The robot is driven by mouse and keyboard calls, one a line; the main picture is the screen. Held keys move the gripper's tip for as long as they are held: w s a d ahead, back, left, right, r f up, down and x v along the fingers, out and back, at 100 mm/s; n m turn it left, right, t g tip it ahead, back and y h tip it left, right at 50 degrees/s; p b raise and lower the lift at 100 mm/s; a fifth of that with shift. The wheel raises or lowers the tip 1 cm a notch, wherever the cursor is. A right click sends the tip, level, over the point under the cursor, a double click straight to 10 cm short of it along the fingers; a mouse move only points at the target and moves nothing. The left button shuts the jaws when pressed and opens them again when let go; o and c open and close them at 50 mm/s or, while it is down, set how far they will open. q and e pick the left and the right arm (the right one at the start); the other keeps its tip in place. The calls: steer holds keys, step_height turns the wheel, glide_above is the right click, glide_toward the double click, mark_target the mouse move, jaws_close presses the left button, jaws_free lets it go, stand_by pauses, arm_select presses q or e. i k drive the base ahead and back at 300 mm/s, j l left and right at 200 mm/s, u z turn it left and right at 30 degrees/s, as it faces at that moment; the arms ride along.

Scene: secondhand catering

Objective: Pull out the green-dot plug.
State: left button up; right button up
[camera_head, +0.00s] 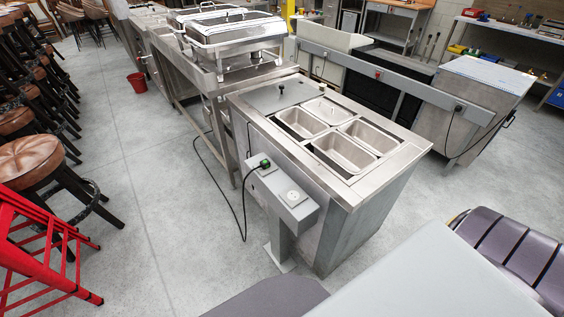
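The green-dot plug (265,164) is a small black plug with a green mark. It sits in the far end of a grey socket box (280,184) on a floor post, beside the steel counter. Its black cable (243,205) hangs from it to the floor and runs back toward the left of the counter. A round white socket face (293,196) at the near end of the box has no plug in it. Neither of my grippers shows in this view.
The steel counter (370,185) with several sunken pans stands right behind the post. Floor (150,200) to the left is open. Stools (30,165) and a red folded frame (45,250) stand at the left. A purple-grey padded seat (510,245) is at the right.

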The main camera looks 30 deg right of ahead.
mark_target(266, 163)
steer(key=i+j+z, duration=0.45)
steer(key=j+z, duration=0.25)
steer(key=i+j+z, duration=0.15)
steer(key=j+z, duration=0.2)
